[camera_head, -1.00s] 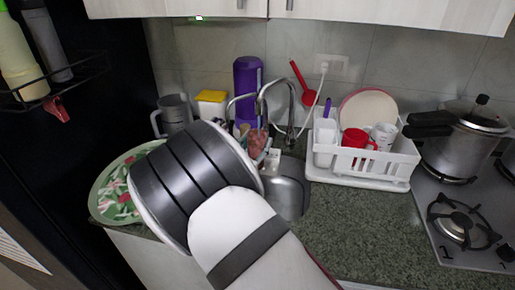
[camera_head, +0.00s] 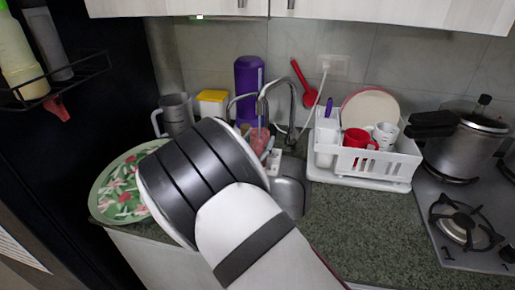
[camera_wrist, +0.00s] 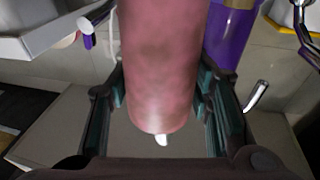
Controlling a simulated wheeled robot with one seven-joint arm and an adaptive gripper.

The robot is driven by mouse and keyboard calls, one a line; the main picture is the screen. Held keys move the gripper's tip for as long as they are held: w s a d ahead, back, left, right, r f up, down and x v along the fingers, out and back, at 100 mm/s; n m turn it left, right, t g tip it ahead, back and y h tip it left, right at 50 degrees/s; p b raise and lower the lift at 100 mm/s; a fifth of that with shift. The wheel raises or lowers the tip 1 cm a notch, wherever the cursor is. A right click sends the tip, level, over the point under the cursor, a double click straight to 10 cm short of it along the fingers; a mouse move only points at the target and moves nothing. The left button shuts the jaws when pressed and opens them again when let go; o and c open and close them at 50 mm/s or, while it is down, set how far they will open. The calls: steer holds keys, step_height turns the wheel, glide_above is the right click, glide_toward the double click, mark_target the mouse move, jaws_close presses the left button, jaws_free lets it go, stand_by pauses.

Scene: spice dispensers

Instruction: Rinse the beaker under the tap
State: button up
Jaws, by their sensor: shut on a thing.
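My gripper (camera_wrist: 165,95) is shut on a pink, mottled cylinder with a rounded end, which fills the middle of the wrist view (camera_wrist: 160,65). I cannot tell for certain that it is the beaker. In the head view a pinkish piece (camera_head: 260,140) shows beyond my wrist, close under the curved metal tap (camera_head: 290,95). A thin pale streak lies below the spout; I cannot tell if it is water. My arm hides the gripper's fingers and part of the sink (camera_head: 291,190) there. A grey, clear-looking jug (camera_head: 177,113) stands on the counter at left.
A purple bottle (camera_head: 248,82) and a yellow-lidded box (camera_head: 213,102) stand behind the sink. A white dish rack (camera_head: 375,165) with cups and a plate is to its right. A pot (camera_head: 463,145) is on the stove. A floral plate (camera_head: 115,195) lies at left.

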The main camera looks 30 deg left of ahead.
steer(key=shift+w+d, duration=0.1)
steer(key=shift+d, duration=0.25)
steer(key=shift+a, duration=0.1)
steer(key=shift+s+a, duration=0.2)
steer(key=shift+a, duration=0.25)
steer(key=shift+d, duration=0.1)
steer(key=shift+w+d+p, duration=0.2)
steer(key=shift+d+p, duration=0.15)
steer(key=shift+d, duration=0.1)
stand_by(0.4)
